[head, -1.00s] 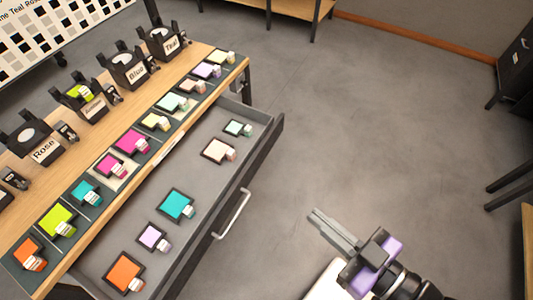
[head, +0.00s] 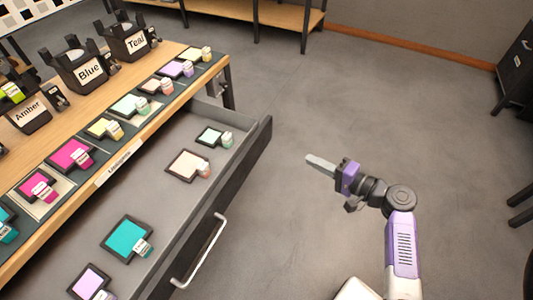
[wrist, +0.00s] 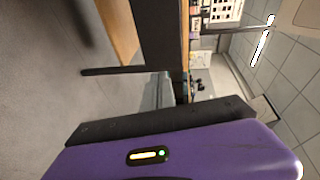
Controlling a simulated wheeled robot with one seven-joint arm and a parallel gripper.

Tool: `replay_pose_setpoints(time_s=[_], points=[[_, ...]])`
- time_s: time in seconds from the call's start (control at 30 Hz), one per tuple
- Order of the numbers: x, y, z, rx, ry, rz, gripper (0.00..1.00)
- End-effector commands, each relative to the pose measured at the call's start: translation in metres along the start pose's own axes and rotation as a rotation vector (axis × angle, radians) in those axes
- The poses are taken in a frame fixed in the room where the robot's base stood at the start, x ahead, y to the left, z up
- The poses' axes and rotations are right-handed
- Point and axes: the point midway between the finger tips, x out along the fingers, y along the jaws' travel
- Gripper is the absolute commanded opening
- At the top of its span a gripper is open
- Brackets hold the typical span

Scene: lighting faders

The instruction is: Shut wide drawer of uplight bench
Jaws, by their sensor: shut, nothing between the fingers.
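The wide drawer (head: 160,202) of the wooden bench (head: 190,60) stands pulled out in the head view. Its dark front panel (head: 240,172) carries a pale bar handle (head: 203,250). Several framed colour squares lie inside, among them a teal one (head: 127,237) and a cream one (head: 187,165). My gripper (head: 312,161) is shut and empty. It is in the air to the right of the drawer front, apart from it and from the handle. In the wrist view, my dark finger (wrist: 165,122) and purple gripper body fill the lower part.
Labelled lamp holders, such as Teal (head: 128,40) and Blue (head: 80,68), stand on the bench top beside a row of colour squares. Another wooden table (head: 270,12) is at the back. A dark cabinet (head: 513,65) is at right. Grey floor (head: 380,100) between is clear.

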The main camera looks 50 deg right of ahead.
Motion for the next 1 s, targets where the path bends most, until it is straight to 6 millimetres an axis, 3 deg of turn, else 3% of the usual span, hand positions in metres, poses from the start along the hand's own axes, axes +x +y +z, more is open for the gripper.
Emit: replay_pose_setpoints(time_s=[0.1, 0.2, 0.43, 1.0], points=[[-0.004, -0.017, 0.032, 0.082, -0.144, -0.112, 0.0], [-0.009, -0.028, 0.049, 0.1, -0.216, -0.163, 0.0], [0.0, -0.033, 0.061, 0.096, -0.255, -0.173, 0.0], [0.099, -0.051, 0.086, 0.094, -0.253, -0.171, 0.0]])
